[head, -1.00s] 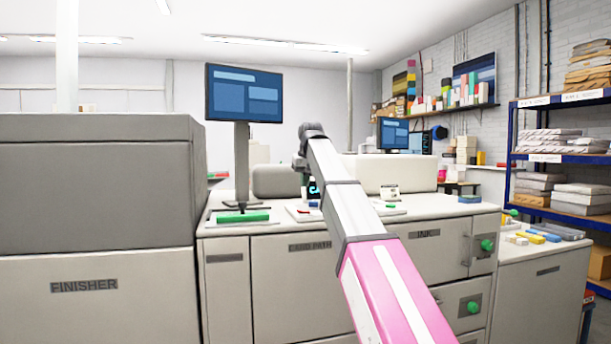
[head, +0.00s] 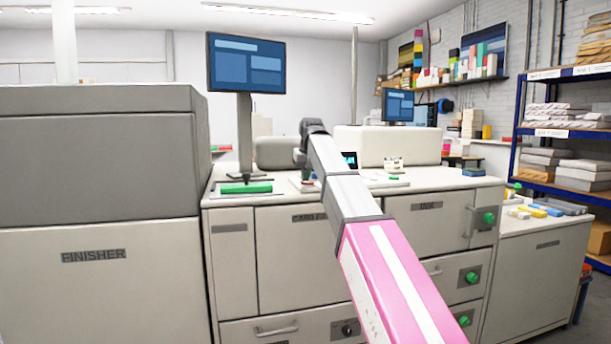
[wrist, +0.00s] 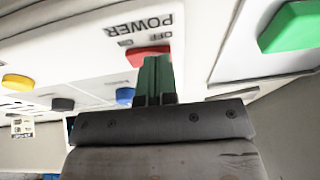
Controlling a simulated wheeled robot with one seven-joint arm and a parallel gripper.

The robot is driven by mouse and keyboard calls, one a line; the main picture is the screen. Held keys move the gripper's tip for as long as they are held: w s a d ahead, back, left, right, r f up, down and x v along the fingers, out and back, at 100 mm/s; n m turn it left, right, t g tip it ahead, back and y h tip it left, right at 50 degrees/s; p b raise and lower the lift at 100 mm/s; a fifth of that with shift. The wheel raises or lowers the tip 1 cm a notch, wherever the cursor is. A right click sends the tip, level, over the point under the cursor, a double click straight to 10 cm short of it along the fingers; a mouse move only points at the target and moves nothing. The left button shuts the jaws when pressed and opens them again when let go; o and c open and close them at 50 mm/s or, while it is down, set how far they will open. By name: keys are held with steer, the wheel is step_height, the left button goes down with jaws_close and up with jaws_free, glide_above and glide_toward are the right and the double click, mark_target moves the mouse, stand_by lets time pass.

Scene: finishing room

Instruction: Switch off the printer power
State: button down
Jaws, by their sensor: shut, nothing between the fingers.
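The red power switch (wrist: 136,53) shows in the wrist view on a white panel. The word POWER with OFF and ON marks is printed beside it, upside down in this view. My gripper (wrist: 156,62) is shut and empty. Its green fingertips overlap the red switch in the picture; I cannot tell whether they touch it. They hide part of the switch, and its position is unclear. In the head view the printer (head: 285,225) stands in the middle, and my arm reaches over its top. My gripper is mostly hidden there behind the arm.
In the wrist view a blue button (wrist: 125,95), a yellow button (wrist: 17,81) and a large green block (wrist: 290,27) lie near the switch. A monitor (head: 246,65) stands on the printer. The finisher (head: 95,250) is at the left, and blue shelving (head: 515,145) at the right.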

steer(key=shift+a+f, duration=0.1)
steer(key=shift+f, duration=0.15)
steer(key=shift+w+d+r, duration=0.2)
steer(key=shift+d, duration=0.6)
steer(key=shift+w+r, duration=0.15)
steer(key=shift+r, duration=0.4)
steer(key=v, duration=1.3)
steer(key=shift+w, duration=0.4)
